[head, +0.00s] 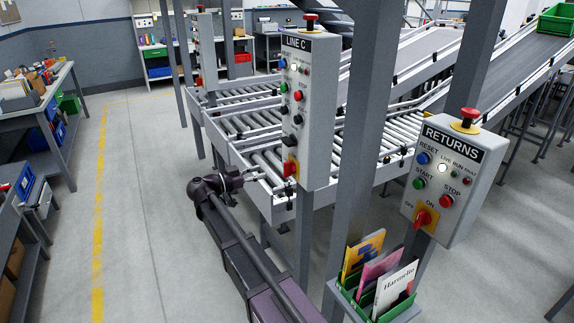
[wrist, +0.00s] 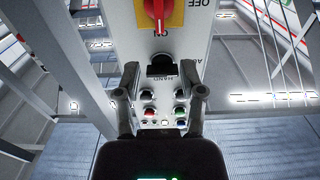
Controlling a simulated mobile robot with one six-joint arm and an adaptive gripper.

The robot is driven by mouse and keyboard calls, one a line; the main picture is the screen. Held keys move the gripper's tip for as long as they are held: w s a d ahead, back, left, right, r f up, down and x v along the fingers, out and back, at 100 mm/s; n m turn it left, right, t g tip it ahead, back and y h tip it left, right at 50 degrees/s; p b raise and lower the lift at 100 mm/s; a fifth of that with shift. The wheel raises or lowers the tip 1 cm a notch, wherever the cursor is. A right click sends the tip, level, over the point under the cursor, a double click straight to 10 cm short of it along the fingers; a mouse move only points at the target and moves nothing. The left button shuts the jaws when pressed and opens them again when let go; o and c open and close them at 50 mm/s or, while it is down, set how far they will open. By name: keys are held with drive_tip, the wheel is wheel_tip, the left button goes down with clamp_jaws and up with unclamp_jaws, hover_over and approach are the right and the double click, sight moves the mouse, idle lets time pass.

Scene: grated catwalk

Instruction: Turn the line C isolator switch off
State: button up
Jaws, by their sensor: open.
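The LINE C box (head: 309,110) stands on a post at the centre of the head view. Its isolator switch (head: 290,168), a red handle on a yellow plate, is low on the face. In the wrist view the isolator switch (wrist: 158,12) is at the top edge, partly cut off, with upside-down lettering. Its handle lies upright in the picture, in line with the ON mark; OFF is to the right. My gripper (head: 237,180) is left of the box, apart from the handle. In the wrist view my gripper (wrist: 161,78) is open and empty, fingers either side of a black selector knob (wrist: 161,65).
A similar RETURNS box (head: 447,175) with its own red isolator (head: 424,218) stands at the right. A green holder with booklets (head: 395,290) is below it. Roller conveyors (head: 265,125) lie behind the LINE C box. The floor at left (head: 130,200) is clear.

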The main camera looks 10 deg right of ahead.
sight(284, 165)
drive_tip(key=x, duration=1.1)
drive_tip(key=shift+s, duration=0.1)
clamp_jaws()
